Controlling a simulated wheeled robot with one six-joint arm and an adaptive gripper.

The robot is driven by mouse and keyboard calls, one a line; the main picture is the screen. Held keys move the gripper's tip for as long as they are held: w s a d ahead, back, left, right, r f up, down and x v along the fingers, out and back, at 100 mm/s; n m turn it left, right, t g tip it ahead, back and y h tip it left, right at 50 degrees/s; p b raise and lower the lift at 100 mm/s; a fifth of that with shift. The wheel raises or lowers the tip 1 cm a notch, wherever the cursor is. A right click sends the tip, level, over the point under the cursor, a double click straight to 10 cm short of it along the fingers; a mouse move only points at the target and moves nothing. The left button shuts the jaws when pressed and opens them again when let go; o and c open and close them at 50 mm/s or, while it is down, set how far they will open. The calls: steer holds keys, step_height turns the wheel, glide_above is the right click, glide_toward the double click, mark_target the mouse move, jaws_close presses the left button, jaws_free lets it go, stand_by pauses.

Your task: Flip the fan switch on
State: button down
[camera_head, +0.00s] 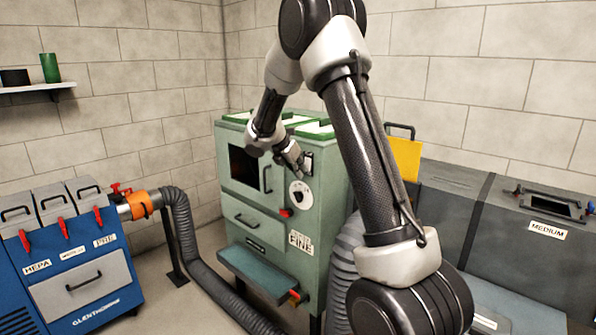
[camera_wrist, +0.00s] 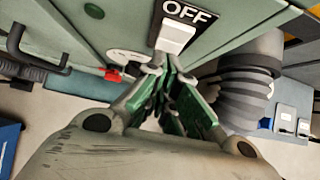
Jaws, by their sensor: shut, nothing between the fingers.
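The fan switch (camera_wrist: 173,38) is a white rocker on a black plate marked OFF, on the green cabinet's front. In the head view the switch plate (camera_head: 309,162) shows just beside my gripper (camera_head: 303,168), partly covered by it. In the wrist view my gripper (camera_wrist: 163,68) is shut and empty, with its fingertips close to the lower end of the rocker. I cannot tell whether they touch it. The green cabinet (camera_head: 265,205) labelled FINE stands upright, with a dial (camera_head: 299,193) below the switch.
A blue unit (camera_head: 75,270) with red latches stands at the left, joined to a grey hose (camera_head: 185,235). A dark grey unit labelled MEDIUM (camera_head: 450,200) stands at the right. A red latch (camera_wrist: 113,75) sits near the dial.

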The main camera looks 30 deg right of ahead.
steer(key=shift+d+f, duration=0.1)
steer(key=shift+w+d+f, duration=0.15)
steer(key=shift+d+f, duration=0.25)
steer(key=shift+r, duration=0.15)
